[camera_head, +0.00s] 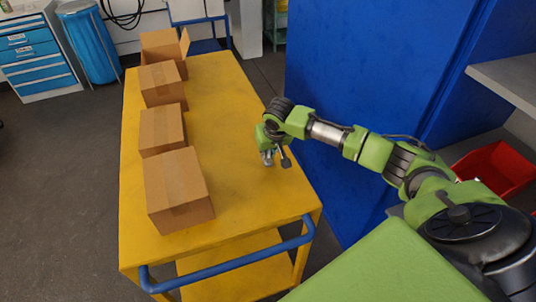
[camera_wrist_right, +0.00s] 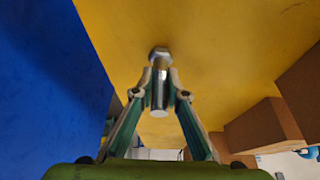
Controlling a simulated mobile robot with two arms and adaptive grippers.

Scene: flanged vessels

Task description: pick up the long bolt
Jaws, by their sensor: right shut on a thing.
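The long bolt (camera_wrist_right: 160,88) is a grey metal bolt with a wide head and a smooth-looking round shank. In the right wrist view it sits between the two fingertips of my right gripper (camera_wrist_right: 159,84), with its head beyond the tips and its shank end towards the camera. The right gripper is shut on the shank. In the head view the right gripper (camera_head: 275,157) is over the right edge area of the yellow table (camera_head: 225,120); the bolt is too small there to make out clearly. Whether the bolt touches the table cannot be told. My left gripper is not in view.
Several cardboard boxes, the nearest one (camera_head: 178,188) largest, stand in a row along the table's left side. The table's middle is clear. A blue cabinet (camera_head: 360,70) stands close on the right, behind my right arm. A blue rail (camera_head: 230,262) runs along the near edge.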

